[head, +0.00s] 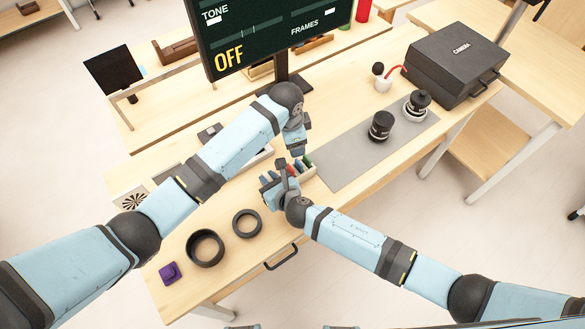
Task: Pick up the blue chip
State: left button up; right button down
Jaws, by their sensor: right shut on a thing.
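A small pale holder (309,171) with upright coloured pieces, red and green among them, stands near the middle of the table. My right gripper (272,183) is right beside it, at its left. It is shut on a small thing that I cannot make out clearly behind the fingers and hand. I cannot pick out the blue chip for certain. My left gripper (297,146) hangs just above and behind the holder, close to the right one. Whether its fingers are open is too small to tell.
Two dark rings (205,232) and a purple block (169,272) lie at front left. A grey mat (350,160) with black lens-like pieces (381,126) is at the right, and a black camera case (455,62) beyond. A screen (265,35) stands behind.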

pick_arm(q)
jog(key=a+r+n, duration=0.1)
jog(key=r+n, duration=0.1)
jog(key=n+h, duration=0.1)
jog(key=n, duration=0.1)
send_over(299, 163)
jog(key=a, duration=0.2)
jog(key=shift+t, duration=0.3)
jog(key=x, duration=0.4)
jog(key=s+x, duration=0.1)
jog(key=x, duration=0.1)
jog(key=shift+a+f, duration=0.25)
jog(key=shift+a, duration=0.05)
jog(key=shift+s+x, duration=0.15)
jog(key=shift+x, duration=1.2)
jog(key=shift+s+x, duration=0.15)
jog(key=shift+x, duration=1.15)
jog(key=c, duration=1)
